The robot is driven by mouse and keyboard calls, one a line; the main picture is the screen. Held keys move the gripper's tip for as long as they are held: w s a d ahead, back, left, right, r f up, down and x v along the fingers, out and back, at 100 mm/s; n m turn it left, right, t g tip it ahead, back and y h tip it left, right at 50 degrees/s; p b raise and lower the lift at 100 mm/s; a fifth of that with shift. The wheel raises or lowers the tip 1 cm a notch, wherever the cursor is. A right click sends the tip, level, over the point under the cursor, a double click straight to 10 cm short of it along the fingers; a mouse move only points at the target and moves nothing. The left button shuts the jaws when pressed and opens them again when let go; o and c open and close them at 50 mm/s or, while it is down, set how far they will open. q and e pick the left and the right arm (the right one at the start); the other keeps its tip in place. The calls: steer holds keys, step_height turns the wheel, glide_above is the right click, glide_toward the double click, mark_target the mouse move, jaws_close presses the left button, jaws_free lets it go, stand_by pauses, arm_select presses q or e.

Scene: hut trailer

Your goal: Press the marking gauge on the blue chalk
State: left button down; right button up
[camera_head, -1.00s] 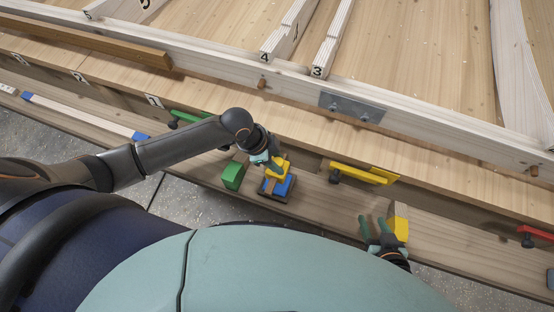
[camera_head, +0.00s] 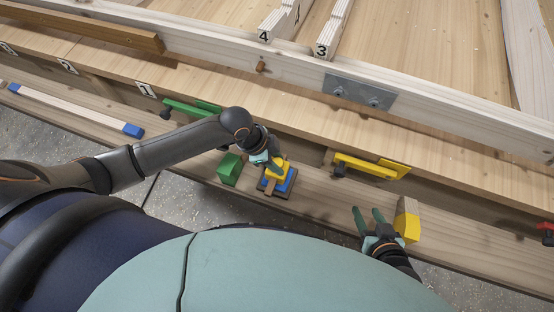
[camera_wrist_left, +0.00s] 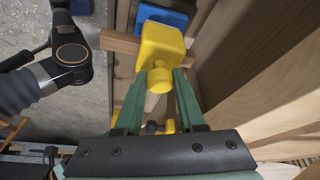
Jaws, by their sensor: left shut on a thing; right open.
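The marking gauge (camera_head: 280,168) has a yellow head and a wooden beam. My left gripper (camera_head: 271,164) is shut on its yellow knob; in the left wrist view the green fingers (camera_wrist_left: 158,80) close around the knob below the yellow head (camera_wrist_left: 162,45). The blue chalk (camera_head: 289,182) lies in a dark tray on the lower plank, directly under the gauge head. It also shows in the left wrist view (camera_wrist_left: 172,14), partly hidden by the head. Whether the gauge touches the chalk is unclear. My right gripper (camera_head: 367,215) is open and empty, left of a yellow-ended block.
A green block (camera_head: 230,169) stands just left of the tray. The yellow-ended wooden block (camera_head: 408,220) stands to the right. A green clamp (camera_head: 187,108) and a yellow clamp (camera_head: 365,165) are on the ledge behind. A blue-ended strip (camera_head: 75,110) lies at left.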

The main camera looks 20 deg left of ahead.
stand_by(0.4)
arm_select(q)
steer(key=shift+f+b, duration=0.3)
steer(key=shift+f, duration=0.2)
stand_by(0.4)
steer(key=shift+f+p, duration=0.15)
steer(key=shift+p, duration=0.15)
stand_by(1.4)
